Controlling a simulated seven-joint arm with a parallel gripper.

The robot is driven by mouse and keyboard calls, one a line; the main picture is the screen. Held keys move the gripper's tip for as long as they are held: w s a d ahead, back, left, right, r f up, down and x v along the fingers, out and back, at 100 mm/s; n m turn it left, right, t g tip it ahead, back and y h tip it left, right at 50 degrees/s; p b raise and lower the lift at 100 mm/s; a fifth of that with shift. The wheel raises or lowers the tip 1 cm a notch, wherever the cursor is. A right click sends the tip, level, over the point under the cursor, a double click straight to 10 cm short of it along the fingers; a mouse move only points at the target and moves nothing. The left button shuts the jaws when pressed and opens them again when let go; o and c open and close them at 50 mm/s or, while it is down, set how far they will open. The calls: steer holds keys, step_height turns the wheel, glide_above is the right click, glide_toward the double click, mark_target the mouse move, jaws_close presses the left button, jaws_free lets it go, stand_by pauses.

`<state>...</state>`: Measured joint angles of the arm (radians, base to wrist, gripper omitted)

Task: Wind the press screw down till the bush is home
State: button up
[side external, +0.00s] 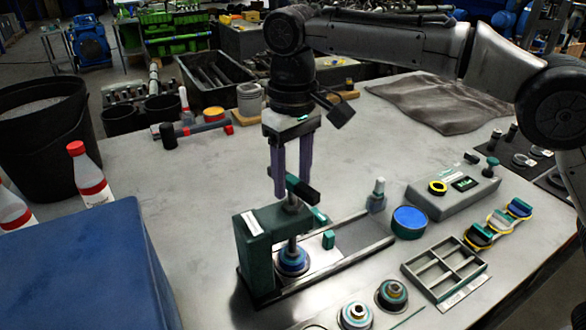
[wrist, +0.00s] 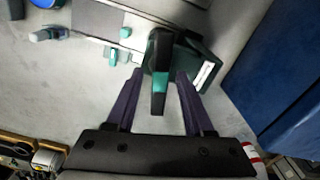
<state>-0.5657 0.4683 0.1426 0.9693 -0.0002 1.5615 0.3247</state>
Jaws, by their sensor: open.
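A dark green press (side external: 258,247) stands near the front of the table. Its screw (side external: 291,245) runs upright through the press arm, with a black and green handle (side external: 301,188) across its top. A blue bush (side external: 292,260) sits at the foot of the screw; whether it is fully seated cannot be told. My gripper (side external: 293,190) points down over the press with its purple fingers apart, one on each side of the handle. In the wrist view the handle (wrist: 159,85) lies between the open fingertips (wrist: 157,75), with gaps showing on both sides.
A blue box (side external: 80,265) stands left of the press. A divided tray (side external: 445,267), a blue round tin (side external: 409,220) and a grey control box (side external: 452,190) lie to the right. Ringed parts (side external: 356,314) lie in front.

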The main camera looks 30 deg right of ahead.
steer(key=shift+r, duration=0.1)
steer(key=shift+r, duration=2.65)
